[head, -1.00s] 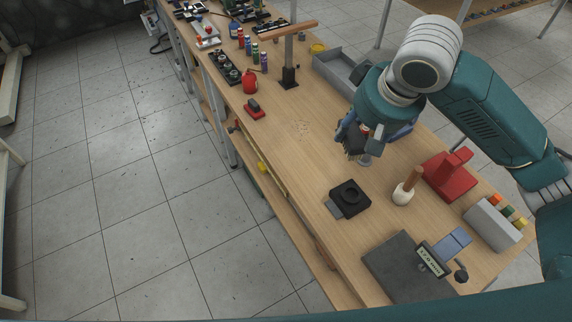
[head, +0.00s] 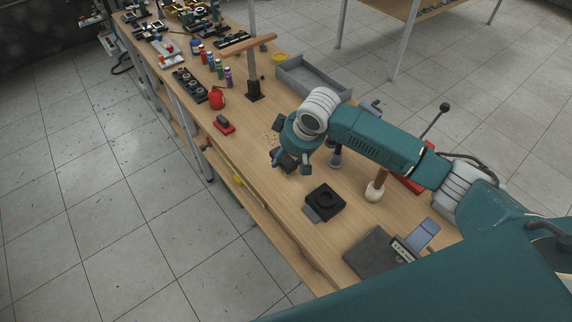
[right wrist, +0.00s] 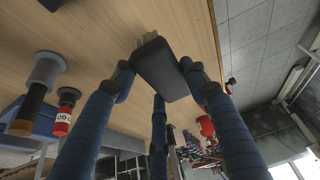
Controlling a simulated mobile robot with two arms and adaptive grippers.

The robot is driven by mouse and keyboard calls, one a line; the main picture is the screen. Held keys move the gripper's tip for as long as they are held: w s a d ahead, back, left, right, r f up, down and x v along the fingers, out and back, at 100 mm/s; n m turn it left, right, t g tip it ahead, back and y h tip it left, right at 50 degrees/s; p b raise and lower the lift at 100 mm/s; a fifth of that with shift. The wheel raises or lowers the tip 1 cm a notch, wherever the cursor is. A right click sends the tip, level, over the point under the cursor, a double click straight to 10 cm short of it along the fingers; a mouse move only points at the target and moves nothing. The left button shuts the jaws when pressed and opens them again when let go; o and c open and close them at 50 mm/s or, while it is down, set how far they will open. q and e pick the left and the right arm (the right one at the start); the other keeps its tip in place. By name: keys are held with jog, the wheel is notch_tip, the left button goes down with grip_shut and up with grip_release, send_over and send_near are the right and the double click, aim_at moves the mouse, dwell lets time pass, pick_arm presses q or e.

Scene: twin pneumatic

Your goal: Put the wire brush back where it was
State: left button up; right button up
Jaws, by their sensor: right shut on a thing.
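My right gripper (head: 284,160) is over the bench, left of its middle in the head view, close to a patch of pale crumbs (head: 271,137). It is shut on the wire brush, a dark block (head: 288,163) that is small and partly covered there. In the right wrist view the brush (right wrist: 160,70) sits between the blue fingers, with pale bristles (right wrist: 146,28) at its far end towards the wooden top. I cannot tell whether the bristles touch the wood. My left gripper is not in view.
A grey cylindrical piece (head: 335,157) is right of the gripper. A red-and-black block (head: 223,125), a post (head: 254,75) and a grey tray (head: 312,80) lie beyond. Bare wood lies around the crumbs.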

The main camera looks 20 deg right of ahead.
aim_at(291, 161)
jog(key=shift+f+p, duration=0.3)
jog(key=shift+f, duration=2.35)
jog(key=shift+f, duration=0.15)
jog(key=o, duration=1.1)
jog(key=shift+r, duration=0.25)
jog(key=b+v, duration=0.1)
jog(key=v, duration=1.1)
jog(key=shift+a+f, duration=0.1)
